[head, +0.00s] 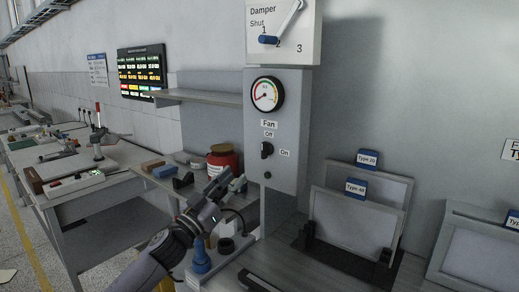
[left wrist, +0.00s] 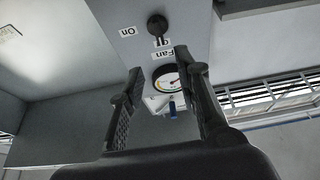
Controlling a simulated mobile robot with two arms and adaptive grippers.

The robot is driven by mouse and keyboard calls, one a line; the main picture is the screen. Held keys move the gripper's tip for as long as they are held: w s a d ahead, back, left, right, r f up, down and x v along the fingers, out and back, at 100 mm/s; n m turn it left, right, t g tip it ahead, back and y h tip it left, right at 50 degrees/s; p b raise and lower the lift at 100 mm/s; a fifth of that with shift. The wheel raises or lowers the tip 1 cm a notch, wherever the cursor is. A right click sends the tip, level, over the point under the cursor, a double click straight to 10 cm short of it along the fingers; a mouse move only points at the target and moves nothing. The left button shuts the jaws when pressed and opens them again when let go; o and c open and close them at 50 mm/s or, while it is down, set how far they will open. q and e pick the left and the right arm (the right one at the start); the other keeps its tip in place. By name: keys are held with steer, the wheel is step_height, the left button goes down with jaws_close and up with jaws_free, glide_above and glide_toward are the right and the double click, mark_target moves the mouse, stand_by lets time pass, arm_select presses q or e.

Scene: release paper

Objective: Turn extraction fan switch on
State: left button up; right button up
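The fan switch (head: 266,150) is a black rotary knob on the front of a grey control box (head: 290,110). It sits below the "Fan" and "Off" labels, with "On" to its right. Its handle appears upright, toward "Off". In the left wrist view, which looks upside down, the switch (left wrist: 157,24) is near the top, beyond the fingertips. My left gripper (head: 228,180) is below and left of the switch, apart from it. Its fingers (left wrist: 160,65) are spread in the wrist view, with nothing held between them. My right gripper is not in view.
A round gauge (head: 267,95) and a damper lever (head: 285,22) are above the switch. A shelf (head: 195,97) juts out at left. A red jar (head: 222,162) and a blue-based item (head: 201,257) stand near my left arm. Framed panels (head: 350,228) stand at right.

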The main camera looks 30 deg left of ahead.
mark_target(262, 148)
arm_select(q)
steer(key=p+x, duration=0.3)
steer(key=x, duration=0.8)
steer(key=shift+w, duration=0.1)
steer(key=shift+w+r+p, duration=0.2)
steer(key=shift+w+p, duration=0.1)
steer(key=shift+w, duration=0.4)
steer(key=c, duration=0.5)
steer(key=shift+s, duration=0.1)
jaws_close()
